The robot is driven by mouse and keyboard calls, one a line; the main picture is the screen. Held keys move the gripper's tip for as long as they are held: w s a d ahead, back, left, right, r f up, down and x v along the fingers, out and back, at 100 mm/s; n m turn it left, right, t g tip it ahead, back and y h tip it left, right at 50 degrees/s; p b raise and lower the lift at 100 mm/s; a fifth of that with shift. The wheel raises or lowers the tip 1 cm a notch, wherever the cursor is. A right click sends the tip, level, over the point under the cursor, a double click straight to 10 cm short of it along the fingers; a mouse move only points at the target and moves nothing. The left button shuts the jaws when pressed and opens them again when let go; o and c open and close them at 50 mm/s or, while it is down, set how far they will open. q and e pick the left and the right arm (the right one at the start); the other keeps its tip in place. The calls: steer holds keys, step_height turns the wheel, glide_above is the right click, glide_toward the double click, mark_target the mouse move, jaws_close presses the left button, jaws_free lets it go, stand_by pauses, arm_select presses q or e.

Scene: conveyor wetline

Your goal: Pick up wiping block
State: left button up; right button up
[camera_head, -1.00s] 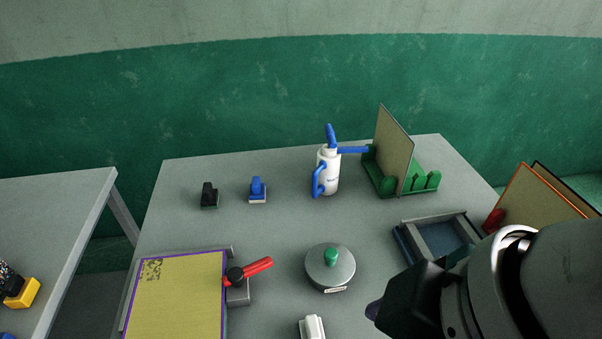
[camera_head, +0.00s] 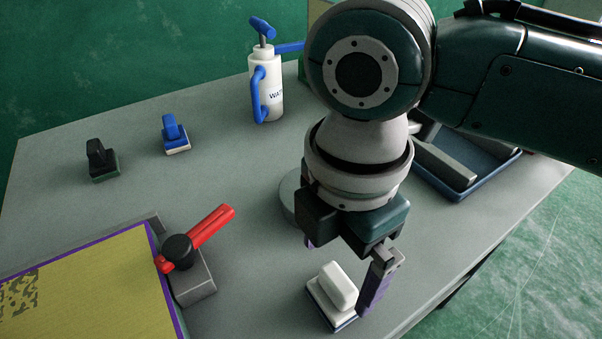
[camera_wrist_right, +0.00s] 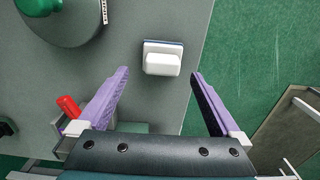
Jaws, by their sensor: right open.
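A white-handled block (camera_head: 338,287) on a thin pad, which looks like the wiping block, lies near the front right edge of the grey table. My right gripper (camera_head: 340,272) is open above it, fingers pointing down. In the right wrist view, the block (camera_wrist_right: 161,63) lies just beyond and between the spread purple fingertips (camera_wrist_right: 160,73), not held. I cannot tell the remaining height exactly. Two similar handled blocks, one blue (camera_head: 174,134) and one black (camera_head: 101,160), stand farther back on the left. My left gripper is not in view.
A red-handled clamp (camera_head: 196,240) holds a yellow board (camera_head: 90,290) at front left. A white water bottle (camera_head: 265,85) stands at the back. A round lidded thing (camera_head: 289,196) is partly hidden behind my gripper. A blue tray (camera_head: 462,190) is right. The table edge (camera_head: 430,300) is close to the block.

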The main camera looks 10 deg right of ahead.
mark_target(339, 279)
steer(key=f, duration=0.4)
steer(key=f+b, duration=0.1)
steer(key=f, duration=0.1)
steer(key=shift+s+d+f, duration=0.1)
steer(key=shift+d+f, duration=0.05)
steer(key=shift+d, duration=0.1)
steer(key=c, duration=1.4)
steer(key=shift+r+p, duration=1.95)
steer(key=shift+r, duration=8.15)
